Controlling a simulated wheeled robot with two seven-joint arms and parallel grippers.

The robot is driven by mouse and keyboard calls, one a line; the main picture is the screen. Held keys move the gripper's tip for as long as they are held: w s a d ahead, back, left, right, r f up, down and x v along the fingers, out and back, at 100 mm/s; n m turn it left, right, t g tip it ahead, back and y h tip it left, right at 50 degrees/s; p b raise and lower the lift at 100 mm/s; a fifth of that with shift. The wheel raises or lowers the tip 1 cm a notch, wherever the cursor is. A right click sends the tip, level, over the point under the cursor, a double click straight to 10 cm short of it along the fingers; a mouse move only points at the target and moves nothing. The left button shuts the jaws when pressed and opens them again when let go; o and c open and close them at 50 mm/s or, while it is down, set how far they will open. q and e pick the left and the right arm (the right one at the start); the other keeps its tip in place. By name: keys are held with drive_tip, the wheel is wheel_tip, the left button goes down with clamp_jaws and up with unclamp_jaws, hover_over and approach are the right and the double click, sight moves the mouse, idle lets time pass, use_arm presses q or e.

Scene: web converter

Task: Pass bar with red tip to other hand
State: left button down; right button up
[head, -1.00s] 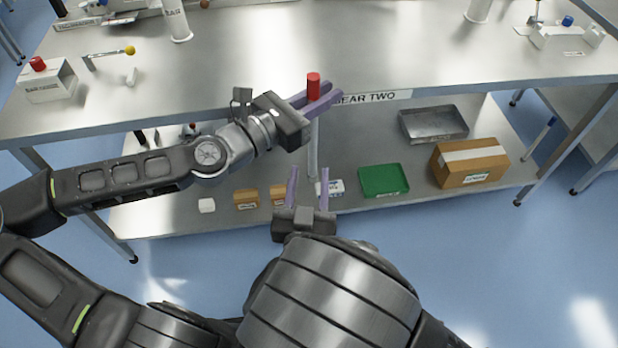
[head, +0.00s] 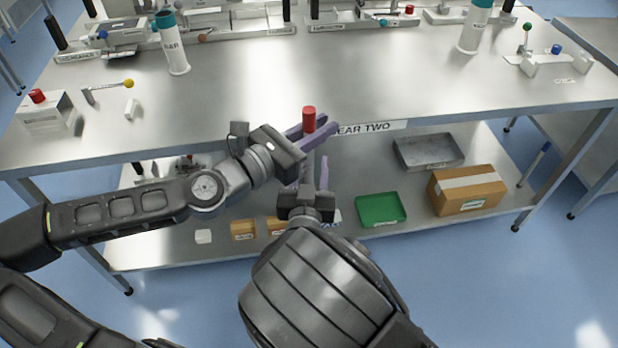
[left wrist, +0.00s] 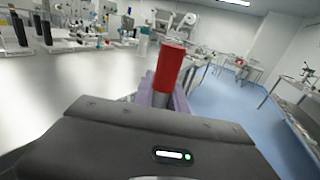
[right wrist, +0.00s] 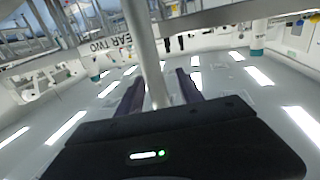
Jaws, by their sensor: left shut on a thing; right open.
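The bar with the red tip (head: 309,119) stands upright in front of the table's front edge, tip up. My left gripper (head: 318,132) is shut on the bar just below the red tip. The red tip also shows close up in the left wrist view (left wrist: 171,62). My right gripper (head: 308,172) is open, lower down, with its fingers pointing up toward the bar's lower part. In the right wrist view the grey bar (right wrist: 147,55) runs between the two open fingers (right wrist: 160,92); I cannot tell whether either touches it.
The steel table (head: 430,85) has its front edge just behind the bar. On its lower shelf are a green tray (head: 381,208), a cardboard box (head: 466,190) and a grey metal tray (head: 428,151). A white box with a red knob (head: 44,110) stands at the table's left.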

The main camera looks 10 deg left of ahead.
drive_tip(key=shift+w, duration=0.1)
drive_tip(key=shift+c, duration=0.2)
clamp_jaws()
idle(0.5)
use_arm(q)
drive_tip(key=c, duration=1.3)
unclamp_jaws()
drive_tip(key=shift+o, duration=0.2)
wheel_tip(320, 180, up, 10)
drive_tip(key=shift+r, duration=0.1)
